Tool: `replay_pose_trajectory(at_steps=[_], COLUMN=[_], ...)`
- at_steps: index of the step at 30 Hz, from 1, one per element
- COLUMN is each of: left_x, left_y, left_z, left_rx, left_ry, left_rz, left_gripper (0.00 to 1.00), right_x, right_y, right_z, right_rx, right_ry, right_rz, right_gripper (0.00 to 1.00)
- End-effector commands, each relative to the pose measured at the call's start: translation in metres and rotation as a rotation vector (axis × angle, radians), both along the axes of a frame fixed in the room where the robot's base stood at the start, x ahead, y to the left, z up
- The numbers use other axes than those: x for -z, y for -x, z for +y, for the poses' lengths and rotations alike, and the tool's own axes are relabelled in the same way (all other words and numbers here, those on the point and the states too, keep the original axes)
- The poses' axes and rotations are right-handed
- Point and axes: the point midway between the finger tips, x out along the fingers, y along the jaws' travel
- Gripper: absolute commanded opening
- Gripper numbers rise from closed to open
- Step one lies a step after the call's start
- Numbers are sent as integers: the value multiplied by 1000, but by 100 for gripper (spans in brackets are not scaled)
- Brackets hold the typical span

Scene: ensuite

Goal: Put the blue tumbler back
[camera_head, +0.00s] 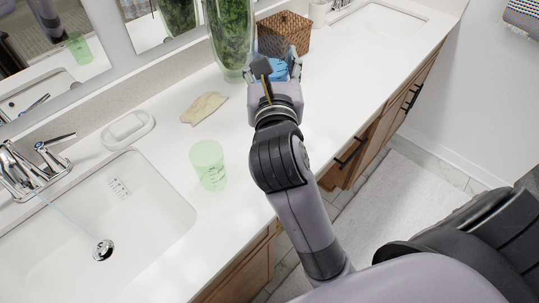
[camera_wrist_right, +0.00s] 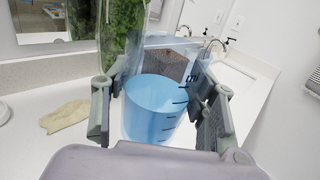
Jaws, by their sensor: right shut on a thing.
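The blue tumbler (camera_wrist_right: 152,112) is between the fingers of my right gripper (camera_wrist_right: 158,115) in the wrist view, upright with dark marks on its side. My right gripper is shut on it. In the head view my right gripper (camera_head: 275,70) reaches over the counter near the tall glass vase, and only a bit of the blue tumbler (camera_head: 279,72) shows past the fingers. Whether its base touches the counter is hidden. A green tumbler (camera_head: 208,165) stands on the counter beside the near sink. My left gripper is not in view.
A tall glass vase with greenery (camera_head: 230,38) and a wicker basket (camera_head: 284,34) stand close to my right gripper. A beige cloth (camera_head: 204,108) and a white soap dish (camera_head: 127,129) lie on the counter (camera_head: 165,155). The near sink (camera_head: 140,215) has its tap at left.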

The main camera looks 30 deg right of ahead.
Motion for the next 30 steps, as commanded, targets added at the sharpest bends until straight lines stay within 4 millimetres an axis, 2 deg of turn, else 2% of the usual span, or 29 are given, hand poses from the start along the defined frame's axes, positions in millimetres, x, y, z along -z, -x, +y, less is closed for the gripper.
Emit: replay_pose_trajectory(at_steps=[1,5,8,11,21,24,30], left_x=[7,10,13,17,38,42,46], left_y=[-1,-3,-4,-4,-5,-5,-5], left_z=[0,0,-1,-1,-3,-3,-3], left_rx=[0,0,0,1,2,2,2], left_ry=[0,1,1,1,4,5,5], left_rz=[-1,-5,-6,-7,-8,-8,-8], left_gripper=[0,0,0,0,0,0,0], right_x=[-2,-9,-3,16,104,124,144], right_y=[-2,-4,-5,-5,-5,-5,-5], right_z=[0,1,1,2,2,2,2], right_rx=[6,15,17,17,16,16,16], right_ry=[0,2,6,8,8,9,5], right_rz=[-13,-21,-20,-15,-16,-18,-23], right_gripper=[16,16,16,16,16,16,16])
